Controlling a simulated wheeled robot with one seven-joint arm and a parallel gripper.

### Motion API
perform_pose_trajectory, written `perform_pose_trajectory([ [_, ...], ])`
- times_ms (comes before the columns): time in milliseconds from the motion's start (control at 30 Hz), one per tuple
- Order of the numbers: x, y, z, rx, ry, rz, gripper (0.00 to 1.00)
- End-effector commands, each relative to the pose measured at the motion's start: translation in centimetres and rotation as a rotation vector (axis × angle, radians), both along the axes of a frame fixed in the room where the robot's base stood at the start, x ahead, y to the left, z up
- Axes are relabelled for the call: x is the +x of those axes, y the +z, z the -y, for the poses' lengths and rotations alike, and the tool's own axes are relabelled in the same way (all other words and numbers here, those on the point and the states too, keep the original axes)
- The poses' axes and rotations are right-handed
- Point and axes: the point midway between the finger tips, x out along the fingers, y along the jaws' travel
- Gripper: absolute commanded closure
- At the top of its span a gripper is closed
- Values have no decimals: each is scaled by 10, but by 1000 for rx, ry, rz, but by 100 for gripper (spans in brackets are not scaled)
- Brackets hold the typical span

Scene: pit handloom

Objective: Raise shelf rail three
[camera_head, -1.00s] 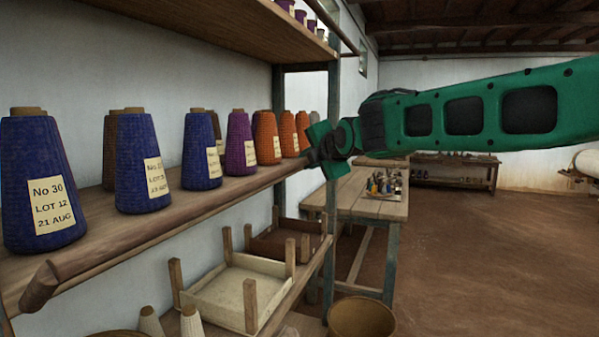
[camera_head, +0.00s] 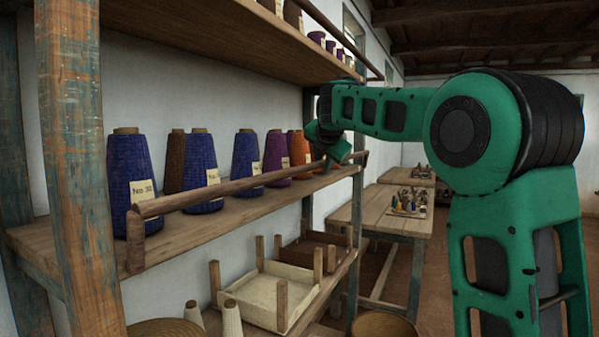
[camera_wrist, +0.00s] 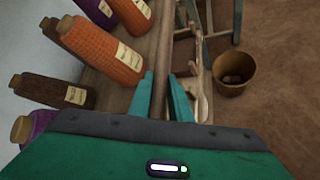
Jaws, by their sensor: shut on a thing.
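A round wooden rail (camera_head: 235,187) runs along the front of the middle shelf (camera_head: 190,232). It stands above the shelf's front edge, across the lower part of the yarn cones. An end arm at its near end reaches down to the shelf edge. My gripper (camera_head: 332,163) is at the rail's far part. In the wrist view the rail (camera_wrist: 163,50) passes between the two green fingers of my gripper (camera_wrist: 161,82), which are shut on it. No number shows on the rail.
Blue, brown, purple and orange yarn cones (camera_head: 199,165) stand behind the rail. Another rail (camera_head: 335,32) fronts the upper shelf. A painted post (camera_head: 72,150) stands at the near left.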

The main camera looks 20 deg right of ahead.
Motion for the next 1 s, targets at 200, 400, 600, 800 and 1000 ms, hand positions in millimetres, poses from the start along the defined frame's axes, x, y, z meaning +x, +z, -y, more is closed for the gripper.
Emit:
perform_pose_trajectory([
  [200,9,1,3,1,-11,2,100],
  [400,14,1,0,2,-12,2,100],
  [600,16,0,-2,2,-13,2,100],
  [800,16,0,-2,2,-12,2,100],
  [1000,17,0,-3,2,-11,3,100],
])
